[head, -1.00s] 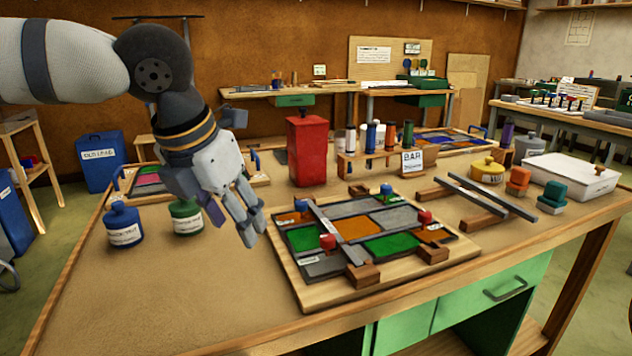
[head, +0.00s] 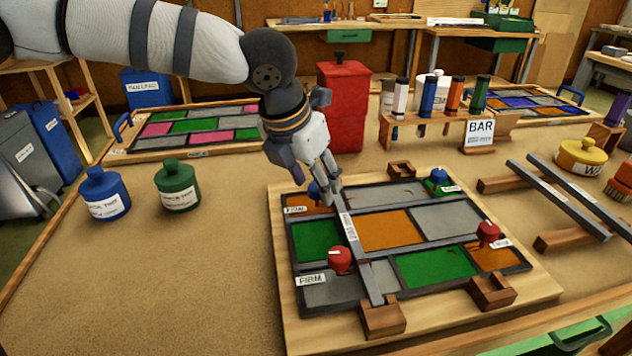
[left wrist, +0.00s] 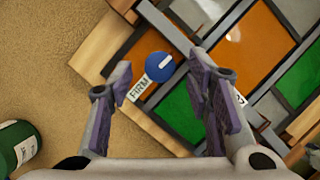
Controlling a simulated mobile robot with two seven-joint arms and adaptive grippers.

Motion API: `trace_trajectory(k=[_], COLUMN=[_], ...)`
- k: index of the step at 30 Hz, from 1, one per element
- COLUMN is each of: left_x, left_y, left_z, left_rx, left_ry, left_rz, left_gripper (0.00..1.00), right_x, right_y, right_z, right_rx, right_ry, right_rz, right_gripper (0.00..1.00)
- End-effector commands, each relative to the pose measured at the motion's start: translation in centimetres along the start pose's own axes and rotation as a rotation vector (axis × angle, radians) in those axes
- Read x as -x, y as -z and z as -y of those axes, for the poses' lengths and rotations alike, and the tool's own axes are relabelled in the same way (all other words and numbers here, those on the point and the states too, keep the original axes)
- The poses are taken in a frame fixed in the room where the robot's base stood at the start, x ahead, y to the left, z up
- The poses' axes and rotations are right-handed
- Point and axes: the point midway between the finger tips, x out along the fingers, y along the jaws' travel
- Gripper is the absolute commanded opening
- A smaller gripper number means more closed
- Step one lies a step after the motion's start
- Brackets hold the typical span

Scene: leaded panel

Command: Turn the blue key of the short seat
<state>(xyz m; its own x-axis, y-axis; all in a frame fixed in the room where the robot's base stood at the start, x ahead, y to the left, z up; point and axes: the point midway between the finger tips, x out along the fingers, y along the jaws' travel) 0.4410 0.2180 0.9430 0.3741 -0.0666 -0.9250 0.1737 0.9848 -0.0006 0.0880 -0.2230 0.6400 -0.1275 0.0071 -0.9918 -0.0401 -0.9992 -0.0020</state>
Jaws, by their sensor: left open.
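The leaded panel (head: 420,265) lies on a wooden board on the bench, with orange, green and grey panes. One blue key (head: 315,191) is at its far left corner, partly hidden by my left gripper (head: 328,190). In the left wrist view that round blue key (left wrist: 159,67) has a white line on top and a label that seems to read FIRM. My left gripper (left wrist: 162,85) is open, its fingers around the key's sides in that view; contact does not show. Another blue key (head: 438,176) is at the far right corner; its label is unreadable. My right gripper is out of view.
A grey bar (head: 357,250) crosses the panel. Red keys stand at its near left (head: 340,260) and right (head: 488,234). A red canister (head: 343,105) and a rack of tubes (head: 440,125) stand behind. Blue (head: 104,194) and green (head: 177,185) jars are left; the near left bench is clear.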

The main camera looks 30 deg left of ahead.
Motion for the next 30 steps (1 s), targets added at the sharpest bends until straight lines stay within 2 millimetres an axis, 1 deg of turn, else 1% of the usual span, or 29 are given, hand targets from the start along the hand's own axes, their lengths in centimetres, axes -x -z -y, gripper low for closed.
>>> trace_trajectory(k=[1,4,11,12,14,15,18,25,30], left_x=[-0.52,-1.24,-1.44,-1.43,-1.43,-1.43,-1.42,-1.42,-1.44], left_y=[-0.01,-0.07,-0.08,-0.07,-0.07,-0.07,-0.06,-0.05,-0.03], left_z=[0.00,0.00,-0.01,-0.01,-0.01,-0.01,-0.01,-0.03,-0.07], left_rx=[0.000,0.000,0.000,0.000,0.000,0.000,0.000,-0.007,-0.052], left_ry=[-0.001,-0.001,-0.001,-0.001,-0.001,-0.001,-0.001,0.003,0.023], left_rz=[0.000,0.003,0.003,0.003,0.003,0.003,0.003,0.002,0.001], left_gripper=[0.45,0.45,0.45,0.43,0.30,0.20,0.00,0.00,0.00], right_x=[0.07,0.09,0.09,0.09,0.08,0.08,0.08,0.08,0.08], right_y=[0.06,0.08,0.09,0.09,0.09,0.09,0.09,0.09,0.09], right_z=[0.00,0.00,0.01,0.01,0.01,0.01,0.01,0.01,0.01], right_rx=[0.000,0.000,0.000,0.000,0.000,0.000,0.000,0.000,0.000], right_ry=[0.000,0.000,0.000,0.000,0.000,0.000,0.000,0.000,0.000], right_rz=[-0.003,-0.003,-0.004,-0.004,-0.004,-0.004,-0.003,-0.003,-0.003], right_gripper=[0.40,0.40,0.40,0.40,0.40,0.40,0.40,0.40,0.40])
